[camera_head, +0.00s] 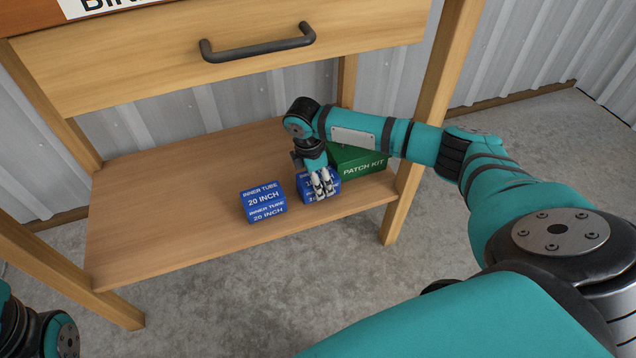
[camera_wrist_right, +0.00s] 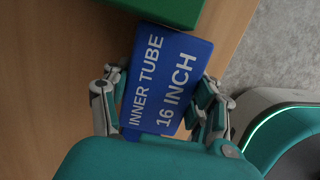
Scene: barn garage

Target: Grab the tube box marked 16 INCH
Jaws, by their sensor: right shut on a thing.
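The blue tube box marked INNER TUBE 16 INCH (camera_wrist_right: 163,80) is between the fingers of my right gripper (camera_wrist_right: 163,108) in the right wrist view. The fingers are shut on its two sides. In the head view, my right gripper (camera_head: 320,186) comes down over this blue box (camera_head: 306,190) on the lower shelf and hides most of its label. I cannot tell whether the box is touching the shelf. Part of my left arm shows at the lower left of the head view, but its gripper is not in view.
A green PATCH KIT box (camera_head: 360,163) is close on the right. A drawer with a dark handle (camera_head: 258,45) overhangs the shelf. Wooden legs stand at the corners.

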